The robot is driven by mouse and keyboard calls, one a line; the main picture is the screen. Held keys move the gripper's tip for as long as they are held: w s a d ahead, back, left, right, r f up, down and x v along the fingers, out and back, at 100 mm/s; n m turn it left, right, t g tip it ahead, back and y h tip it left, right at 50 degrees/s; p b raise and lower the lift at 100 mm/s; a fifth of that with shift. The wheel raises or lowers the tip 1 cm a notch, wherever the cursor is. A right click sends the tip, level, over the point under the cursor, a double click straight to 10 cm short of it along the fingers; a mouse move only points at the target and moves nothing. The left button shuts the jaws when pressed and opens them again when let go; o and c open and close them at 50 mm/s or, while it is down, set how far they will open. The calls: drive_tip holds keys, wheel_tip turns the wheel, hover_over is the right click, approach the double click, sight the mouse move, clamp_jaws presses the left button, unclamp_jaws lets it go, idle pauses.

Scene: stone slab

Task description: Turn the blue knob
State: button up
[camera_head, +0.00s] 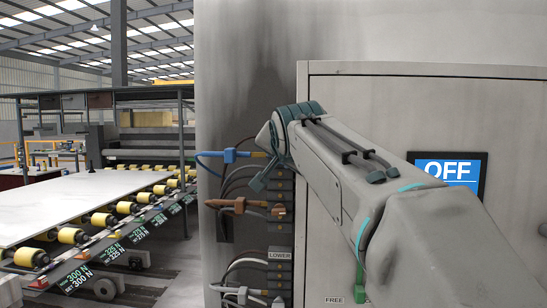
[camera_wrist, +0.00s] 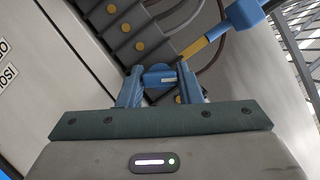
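The blue knob (camera_wrist: 158,77) shows in the wrist view between the two fingertips of my gripper (camera_wrist: 160,78), in front of a dark stepped block. The fingers stand apart, one on each side of it, with almost no gap showing. Whether they press on it cannot be told. In the head view my gripper (camera_head: 263,163) is at the upper part of the fitting column beside the cabinet. There the knob is hidden behind my gripper and arm.
A blue hose fitting (camera_head: 230,155) with a yellow stem is close left of my gripper; it also shows in the wrist view (camera_wrist: 245,14). A brown fitting (camera_head: 230,205) is below. The grey cabinet (camera_head: 400,95) bears an "OFF" panel (camera_head: 448,171). A roller conveyor (camera_head: 90,215) is left.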

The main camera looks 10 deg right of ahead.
idle(0.3)
drive_tip(key=b+v, duration=0.3)
drive_tip(key=v, duration=1)
drive_tip(key=shift+s, duration=0.35)
drive_tip(key=s+f+n+g, duration=0.2)
drive_tip(key=s+f, duration=0.3)
drive_tip(key=f, duration=1)
drive_tip(key=s+f+n+g+y, duration=0.1)
drive_tip(key=s+f+n+g, duration=0.2)
drive_tip(key=f, duration=1.3)
drive_tip(key=s+f+n+g, duration=0.3)
drive_tip(key=s+f+g, duration=0.3)
drive_tip(key=f, duration=0.9)
drive_tip(key=shift+s+d+f, duration=0.3)
drive_tip(key=shift+s+d, duration=0.05)
drive_tip(key=shift+s, duration=0.35)
